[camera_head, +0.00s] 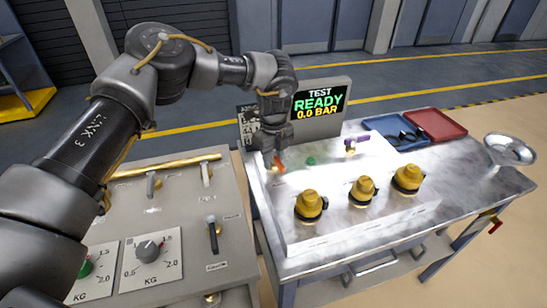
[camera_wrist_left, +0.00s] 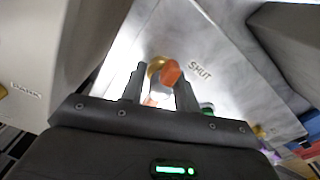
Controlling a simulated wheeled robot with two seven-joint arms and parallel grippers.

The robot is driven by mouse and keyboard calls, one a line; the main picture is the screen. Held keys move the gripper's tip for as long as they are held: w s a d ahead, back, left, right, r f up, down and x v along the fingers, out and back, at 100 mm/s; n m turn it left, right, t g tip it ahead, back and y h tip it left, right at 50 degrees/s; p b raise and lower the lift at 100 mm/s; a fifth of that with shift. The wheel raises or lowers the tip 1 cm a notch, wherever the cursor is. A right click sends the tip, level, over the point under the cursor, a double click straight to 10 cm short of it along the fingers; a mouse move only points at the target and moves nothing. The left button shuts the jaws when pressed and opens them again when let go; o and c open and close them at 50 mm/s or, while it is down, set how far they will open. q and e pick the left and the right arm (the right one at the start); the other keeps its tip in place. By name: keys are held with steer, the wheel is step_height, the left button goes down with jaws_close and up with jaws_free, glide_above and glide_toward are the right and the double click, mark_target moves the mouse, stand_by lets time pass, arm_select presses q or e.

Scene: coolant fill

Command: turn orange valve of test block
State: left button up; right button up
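The orange valve (camera_head: 278,164) sits near the left end of the pale test block (camera_head: 330,238), below my left gripper (camera_head: 274,150). In the left wrist view the orange valve handle (camera_wrist_left: 170,72) shows at the fingertips, with a brass part beside it and the word SHUT to its right. My left gripper (camera_wrist_left: 160,76) is open there; its two fingers stand apart with the handle between or just beyond their tips. I cannot tell whether they touch it. My right gripper is not in view.
A display (camera_head: 318,102) reading "TEST READY 0.0 BAR" stands behind the block. A purple-handled valve (camera_head: 357,141), a green button (camera_head: 311,160) and yellow caps (camera_head: 309,204) are on the block. A red tray (camera_head: 435,125) and metal bowl (camera_head: 509,149) are at right; a lever console (camera_head: 180,215) is left.

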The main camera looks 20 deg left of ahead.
mark_target(273, 153)
arm_select(q)
jaws_close()
steer(key=shift+m+p, duration=0.35)
steer(key=shift+m, duration=0.25)
steer(key=shift+o, duration=1.9)
jaws_free()
steer(key=shift+w+r, duration=0.1)
steer(key=shift+r, duration=0.4)
step_height(273, 153, up, 10)
steer(key=shift+f+b, duration=0.1)
steer(key=shift+b, duration=0.75)
